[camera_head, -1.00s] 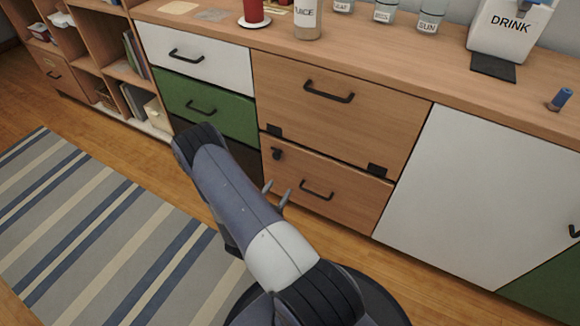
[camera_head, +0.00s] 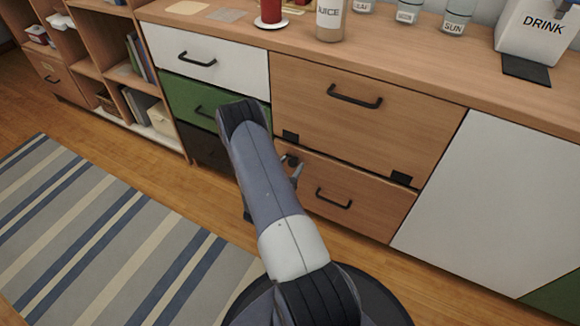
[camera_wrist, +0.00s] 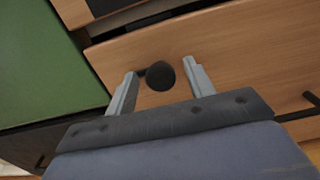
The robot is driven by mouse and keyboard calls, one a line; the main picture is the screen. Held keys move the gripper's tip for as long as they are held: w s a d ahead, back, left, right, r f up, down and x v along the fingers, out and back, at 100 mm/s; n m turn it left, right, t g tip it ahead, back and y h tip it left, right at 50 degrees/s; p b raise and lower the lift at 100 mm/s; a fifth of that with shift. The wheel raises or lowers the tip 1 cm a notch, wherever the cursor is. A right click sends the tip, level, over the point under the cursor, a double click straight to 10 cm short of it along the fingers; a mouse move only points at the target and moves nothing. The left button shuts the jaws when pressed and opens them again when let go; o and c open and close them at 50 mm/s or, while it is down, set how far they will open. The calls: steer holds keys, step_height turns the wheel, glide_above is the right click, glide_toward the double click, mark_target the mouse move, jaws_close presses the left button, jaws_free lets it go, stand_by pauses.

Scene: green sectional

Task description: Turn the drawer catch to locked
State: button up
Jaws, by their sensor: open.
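The drawer catch is a small dark knob (camera_wrist: 160,76) on the upper left of the lower wooden drawer front (camera_wrist: 235,50). In the wrist view it lies between the fingertips of my open gripper (camera_wrist: 163,80), with a gap on its right side; a short dark arm reaches from it toward the left finger. I cannot tell whether the left finger touches it. In the head view the catch (camera_head: 291,160) is partly hidden by my arm, and only a finger of my gripper (camera_head: 297,172) shows clearly beside it. The drawer's black handle (camera_head: 334,198) is to the right.
A wooden front with a black handle (camera_head: 355,96) is above the drawer. White and green drawers (camera_head: 180,95) are to the left, a white door (camera_head: 480,200) to the right. A striped rug (camera_head: 90,230) covers the floor at left.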

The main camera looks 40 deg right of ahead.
steer(key=shift+c, duration=0.3)
steer(key=c, duration=0.9)
steer(key=shift+m+b, duration=0.3)
steer(key=m+b, duration=0.3)
steer(key=m, duration=0.1)
steer(key=shift+s+f+b, duration=0.1)
steer(key=shift+f+b, duration=0.1)
steer(key=shift+b, duration=0.15)
steer(key=m+b, duration=0.3)
steer(key=m, duration=0.2)
steer(key=shift+b, duration=0.4)
steer(key=m+b, duration=0.2)
steer(key=m, duration=0.1)
steer(key=shift+s+m, duration=0.1)
steer(key=shift+m, duration=2.5)
